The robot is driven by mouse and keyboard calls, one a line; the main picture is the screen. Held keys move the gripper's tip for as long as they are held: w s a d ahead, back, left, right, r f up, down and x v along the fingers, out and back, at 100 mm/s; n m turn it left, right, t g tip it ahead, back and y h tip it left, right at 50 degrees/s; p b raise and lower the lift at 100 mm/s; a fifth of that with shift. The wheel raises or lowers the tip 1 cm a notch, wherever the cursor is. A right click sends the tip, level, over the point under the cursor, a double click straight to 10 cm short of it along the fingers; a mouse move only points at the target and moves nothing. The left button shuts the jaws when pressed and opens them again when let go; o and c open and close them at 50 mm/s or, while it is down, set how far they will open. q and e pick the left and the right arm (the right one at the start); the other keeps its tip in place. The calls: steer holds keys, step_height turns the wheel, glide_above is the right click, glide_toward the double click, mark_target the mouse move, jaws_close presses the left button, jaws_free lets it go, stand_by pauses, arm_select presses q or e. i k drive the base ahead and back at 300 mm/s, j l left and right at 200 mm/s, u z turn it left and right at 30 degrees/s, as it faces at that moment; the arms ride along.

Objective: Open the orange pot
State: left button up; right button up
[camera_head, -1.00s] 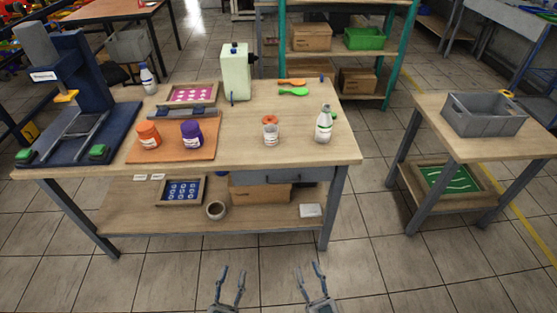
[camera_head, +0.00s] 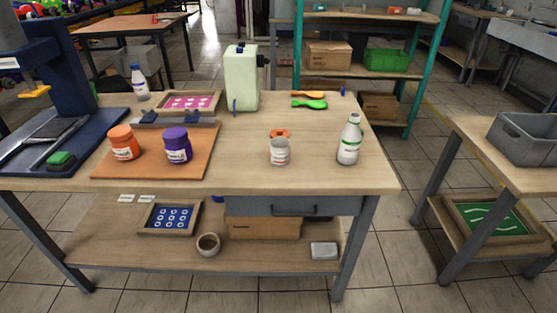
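The orange pot (camera_head: 124,143) stands upright on an orange-brown board at the left half of the table. It has an orange lid on top and a white label, and the lid appears to be on. A purple pot (camera_head: 177,146) with a lid stands just right of it on the same board (camera_head: 150,169). Neither of my grippers is in the head view, so their state does not show.
The table front around the cup is clear. A side table with a grey crate (camera_head: 524,138) stands at right.

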mark_target(129, 150)
steer(key=j, duration=1.85)
